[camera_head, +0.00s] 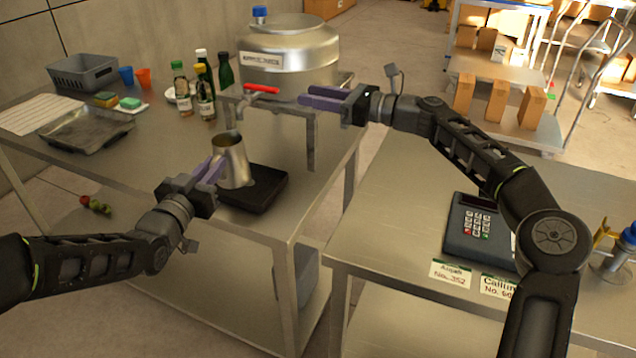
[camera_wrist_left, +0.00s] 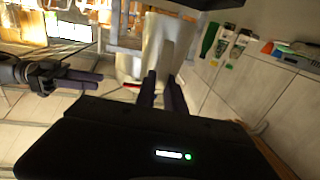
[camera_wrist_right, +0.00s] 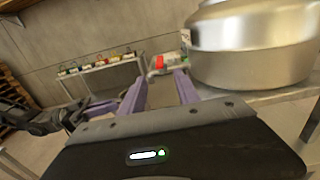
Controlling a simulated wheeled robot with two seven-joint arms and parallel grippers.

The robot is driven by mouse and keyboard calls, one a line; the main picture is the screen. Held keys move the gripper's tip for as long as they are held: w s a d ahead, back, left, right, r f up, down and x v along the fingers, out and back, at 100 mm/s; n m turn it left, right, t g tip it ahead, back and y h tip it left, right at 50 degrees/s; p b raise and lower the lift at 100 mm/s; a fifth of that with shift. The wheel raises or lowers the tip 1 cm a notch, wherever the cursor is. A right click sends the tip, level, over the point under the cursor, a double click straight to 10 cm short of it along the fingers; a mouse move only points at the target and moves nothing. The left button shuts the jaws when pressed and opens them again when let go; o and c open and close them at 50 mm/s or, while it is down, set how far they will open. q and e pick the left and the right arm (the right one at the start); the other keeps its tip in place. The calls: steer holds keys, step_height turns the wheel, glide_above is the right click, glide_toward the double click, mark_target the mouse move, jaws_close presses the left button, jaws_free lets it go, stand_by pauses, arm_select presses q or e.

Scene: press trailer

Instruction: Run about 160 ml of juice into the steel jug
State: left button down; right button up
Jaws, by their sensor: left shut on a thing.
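The steel jug (camera_head: 232,167) is upright at the left part of the black scale (camera_head: 262,192). I cannot tell whether its base touches the scale. My left gripper (camera_head: 213,170) is shut on the jug from its near left side; the jug also shows beyond the fingers in the left wrist view (camera_wrist_left: 160,45). The large steel juice vat (camera_head: 290,60) stands behind, with a tap whose red lever (camera_head: 262,89) points sideways. My right gripper (camera_head: 322,98) is open and empty, just right of the lever, which shows beyond the fingers in the right wrist view (camera_wrist_right: 160,62). Juice inside the jug is not visible.
Several bottles (camera_head: 206,92), a grey basket (camera_head: 84,72) and a metal tray (camera_head: 86,131) stand left on the same table. A card terminal (camera_head: 478,232) sits on the right table. A metal stand (camera_head: 311,140) edges the space under the tap.

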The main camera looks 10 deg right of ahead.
steer(key=s+a+f+n+g+h, duration=0.2)
steer(key=s+a+f+n, duration=0.25)
steer(key=a, duration=0.25)
steer(key=s+a+f+n+g+h, duration=0.1)
steer(key=s+a+f+n+g, duration=0.15)
steer(key=a+f+n, duration=0.3)
steer(key=s+a+f+n+h, duration=0.3)
steer(key=s+a+f+n, duration=0.1)
steer(key=s+f+n, duration=0.5)
steer(key=s+d+f+n+g+h, duration=0.2)
steer(key=s+d+f, duration=0.1)
steer(key=s+f, duration=1.2)
steer(key=s+d+f+n+g+h, duration=0.2)
steer(key=s+d+f+g, duration=0.1)
steer(key=s+f, duration=1.2)
step_height(320, 180, down, 7)
steer(key=shift+s+d+r+h, duration=0.2)
steer(key=shift+d+h, duration=0.1)
steer(key=shift+d, duration=0.2)
